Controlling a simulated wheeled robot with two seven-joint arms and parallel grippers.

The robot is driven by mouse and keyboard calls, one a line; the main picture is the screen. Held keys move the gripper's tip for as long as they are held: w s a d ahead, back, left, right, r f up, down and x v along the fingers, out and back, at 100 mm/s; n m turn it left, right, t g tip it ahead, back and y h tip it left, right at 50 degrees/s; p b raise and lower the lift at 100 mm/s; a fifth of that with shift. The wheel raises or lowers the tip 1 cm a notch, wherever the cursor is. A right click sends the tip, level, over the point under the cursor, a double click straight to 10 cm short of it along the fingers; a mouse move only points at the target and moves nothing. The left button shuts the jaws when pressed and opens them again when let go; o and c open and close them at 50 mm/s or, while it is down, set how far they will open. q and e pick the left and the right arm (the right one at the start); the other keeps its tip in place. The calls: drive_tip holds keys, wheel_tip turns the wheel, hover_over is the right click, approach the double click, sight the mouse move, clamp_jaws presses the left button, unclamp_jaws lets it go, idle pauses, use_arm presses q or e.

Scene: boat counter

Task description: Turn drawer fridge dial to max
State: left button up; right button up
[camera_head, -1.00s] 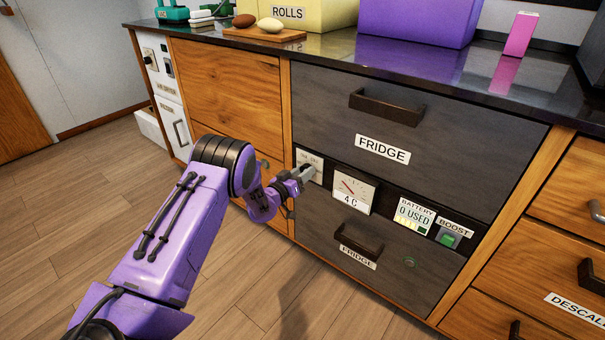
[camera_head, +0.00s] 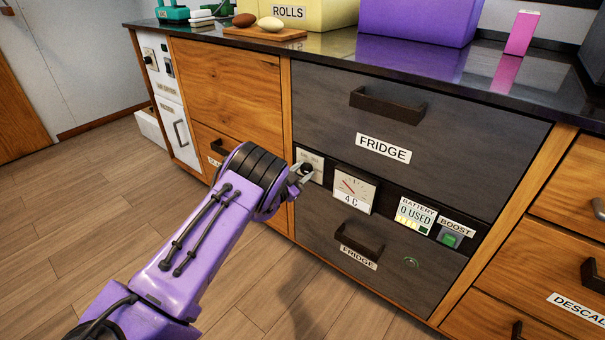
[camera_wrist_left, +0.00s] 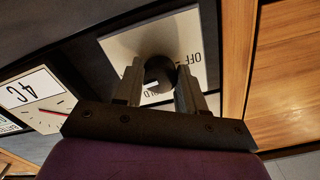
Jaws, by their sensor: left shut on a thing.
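The fridge dial is a dark round knob (camera_wrist_left: 158,72) on a white plate (camera_wrist_left: 118,45), seen in the left wrist view. Part of the plate's lettering shows, including "OFF"; the gripper covers the rest. My left gripper (camera_wrist_left: 160,82) is shut on the knob, one finger on each side. In the head view the left gripper (camera_head: 303,172) is at the dial plate (camera_head: 316,164) on the dark strip between the two fridge drawers. The dial's exact pointer setting cannot be read. My right gripper is in neither view.
A temperature gauge (camera_head: 354,187) reading 4 C sits right of the dial. A battery display (camera_head: 414,215) reading 0 USED and a green boost switch (camera_head: 451,238) follow. The upper fridge drawer handle (camera_head: 387,105) and lower handle (camera_head: 360,243) stick out. The floor in front is clear.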

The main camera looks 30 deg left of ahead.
use_arm(q)
drive_tip(key=shift+f+m, duration=0.15)
drive_tip(key=shift+m, duration=0.45)
drive_tip(key=o, duration=1.1)
drive_tip(key=shift+c, duration=0.2)
drive_tip(key=s+p, duration=0.2)
drive_tip(key=s, duration=0.8)
drive_tip(key=shift+s+a, duration=0.3)
drive_tip(key=shift+a, duration=0.15)
